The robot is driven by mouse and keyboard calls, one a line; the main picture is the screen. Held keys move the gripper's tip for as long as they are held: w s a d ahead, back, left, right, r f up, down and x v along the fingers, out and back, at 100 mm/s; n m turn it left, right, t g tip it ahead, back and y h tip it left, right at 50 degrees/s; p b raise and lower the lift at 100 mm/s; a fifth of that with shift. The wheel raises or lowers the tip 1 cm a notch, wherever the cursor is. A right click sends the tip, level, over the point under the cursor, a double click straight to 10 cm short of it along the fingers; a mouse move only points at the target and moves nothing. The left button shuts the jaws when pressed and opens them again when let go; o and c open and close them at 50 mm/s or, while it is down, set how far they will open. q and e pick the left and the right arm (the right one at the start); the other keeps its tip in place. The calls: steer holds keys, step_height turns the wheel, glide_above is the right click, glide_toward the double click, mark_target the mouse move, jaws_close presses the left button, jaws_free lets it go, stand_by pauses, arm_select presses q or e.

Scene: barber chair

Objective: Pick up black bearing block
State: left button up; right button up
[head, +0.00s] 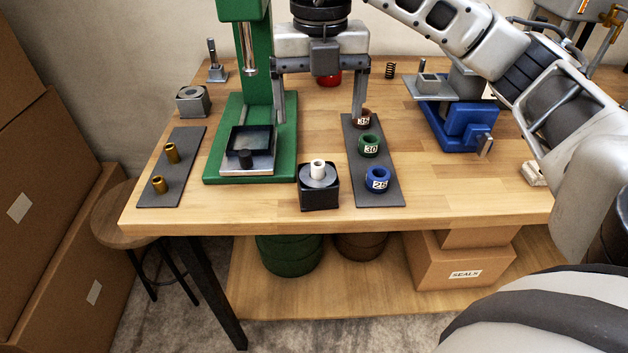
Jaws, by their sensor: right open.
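The black bearing block (319,196) stands near the table's front edge, at the middle of the head view. A grey round face and a white sleeve (318,169) show on its top. My right gripper (318,117) is open and empty, with its fingers pointing down and spread wide. In the picture it is above and beyond the block, apart from it. Its right fingertip overlaps the brown ring marked 35 (362,119); I cannot tell whether they touch. My left gripper is not in view.
A green press (288,140) stands left of the block. A dark mat (391,192) with the rings marked 30 (369,146) and 25 (377,179) lies close on its right. A blue vise (468,126) is farther right. Bare wood lies between mat and vise.

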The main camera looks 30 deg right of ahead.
mark_target(318, 163)
step_height(318, 163, down, 9)
steer(key=shift+f, duration=0.1)
steer(key=shift+w+f+p, duration=0.15)
steer(key=shift+f+p, duration=0.4)
steer(key=shift+f, duration=2.15)
steer(key=shift+c, duration=0.4)
steer(key=c, duration=1.5)
steer(key=shift+r, duration=0.1)
steer(key=shift+c, duration=1)
